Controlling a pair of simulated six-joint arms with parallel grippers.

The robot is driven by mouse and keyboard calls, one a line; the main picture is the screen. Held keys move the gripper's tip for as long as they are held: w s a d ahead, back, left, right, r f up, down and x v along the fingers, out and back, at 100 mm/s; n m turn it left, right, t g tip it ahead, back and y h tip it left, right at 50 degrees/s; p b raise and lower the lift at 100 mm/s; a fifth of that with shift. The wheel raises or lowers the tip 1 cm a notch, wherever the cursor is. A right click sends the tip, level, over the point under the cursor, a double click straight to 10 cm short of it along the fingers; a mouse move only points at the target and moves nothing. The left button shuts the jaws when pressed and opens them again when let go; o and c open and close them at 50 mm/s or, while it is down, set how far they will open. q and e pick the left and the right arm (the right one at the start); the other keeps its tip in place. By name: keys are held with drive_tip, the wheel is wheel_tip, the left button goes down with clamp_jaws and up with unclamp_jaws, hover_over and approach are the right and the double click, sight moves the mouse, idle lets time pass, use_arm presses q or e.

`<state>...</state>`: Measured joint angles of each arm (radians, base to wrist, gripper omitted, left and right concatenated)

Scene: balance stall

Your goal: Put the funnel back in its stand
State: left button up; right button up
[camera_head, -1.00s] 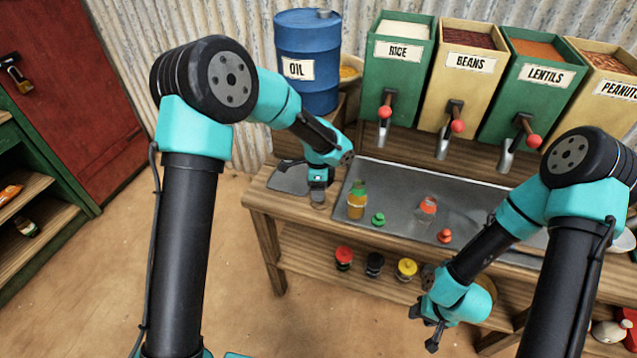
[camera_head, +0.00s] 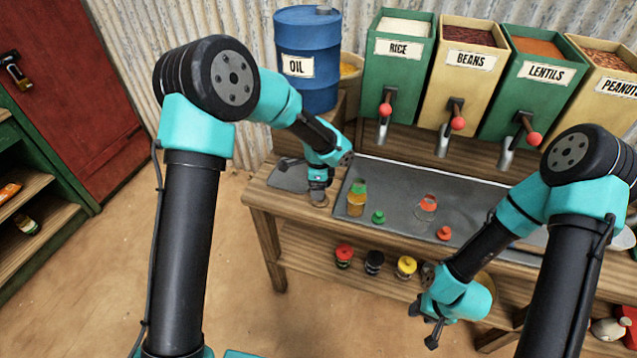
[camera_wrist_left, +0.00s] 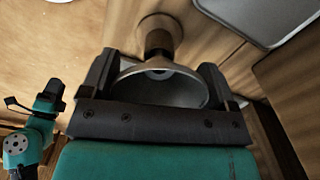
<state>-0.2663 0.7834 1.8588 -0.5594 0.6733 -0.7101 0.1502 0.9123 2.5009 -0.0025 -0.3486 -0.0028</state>
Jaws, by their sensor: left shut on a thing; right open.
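My left gripper (camera_head: 319,187) is low over the left end of the bench. It is shut on a grey metal funnel (camera_wrist_left: 160,92), whose wide mouth sits between the two fingers in the left wrist view. A brownish round piece (camera_wrist_left: 157,32) shows just beyond the funnel there; I cannot tell whether it is the stand or part of the funnel. In the head view the funnel is mostly hidden by the gripper. My right gripper (camera_head: 434,326) is open and empty, in front of the bench at the right.
A bottle of yellow oil (camera_head: 356,202), a green cap (camera_head: 378,217), a red-topped jar (camera_head: 427,206) and a red cap (camera_head: 445,233) stand on the metal tray (camera_head: 400,190). Several lidded jars are on the shelf below. The blue oil drum (camera_head: 308,60) and bins stand behind.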

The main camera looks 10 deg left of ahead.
use_arm(q)
drive_tip(key=shift+f, duration=0.5)
drive_tip(key=o, duration=0.8)
drive_tip(key=shift+r, duration=3.5)
drive_tip(key=shift+s+a, duration=0.1)
